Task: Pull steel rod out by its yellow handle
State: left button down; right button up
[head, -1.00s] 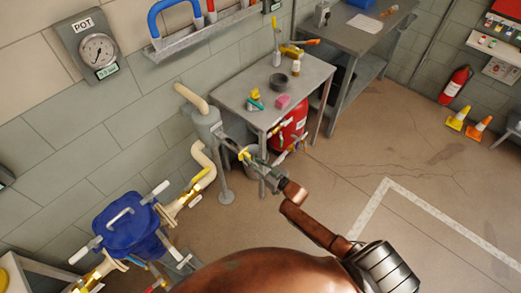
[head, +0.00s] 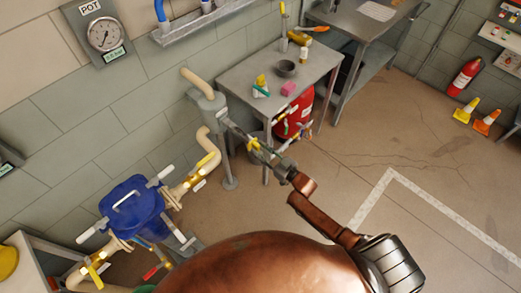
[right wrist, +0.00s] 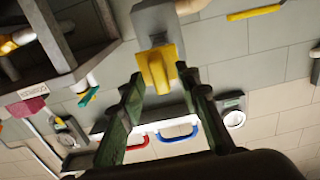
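My right gripper (head: 262,151) is at the handle. The exact finger contact is hard to see. My left gripper is not in view.
A grey table (head: 240,78) with small items stands beyond the cylinder, with a red tank (head: 293,115) under it. A blue-topped valve (head: 130,203) and cream pipes are at the left. The floor (head: 340,150) to the right is open.

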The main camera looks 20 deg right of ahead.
jog(key=v, duration=1.2)
dwell(0.4)
jog(key=s+d+f+m+g+h, duration=0.1)
jog(key=s+d+f+g+h, duration=0.15)
jog(key=s+f, duration=0.6)
jog(key=s+d+f+m+g+h, duration=0.1)
jog(key=s+d+f+g+h, duration=0.15)
jog(key=f, duration=1.15)
jog(key=s+d+f+m+g+h, duration=0.1)
jog(key=s+d+f+g+h, duration=0.15)
jog(key=s+f, duration=0.6)
jog(key=s+a+f+g, duration=0.1)
jog(key=s+f+g, duration=0.1)
jog(key=s+f, duration=0.4)
jog(key=s+a+f+g, duration=0.2)
jog(key=s+f, duration=0.4)
jog(key=s, duration=0.8)
jog(key=s+a+f+g, duration=0.2)
jog(key=s+f+g, duration=0.2)
jog(key=s+f, duration=0.3)
jog(key=s, duration=0.3)
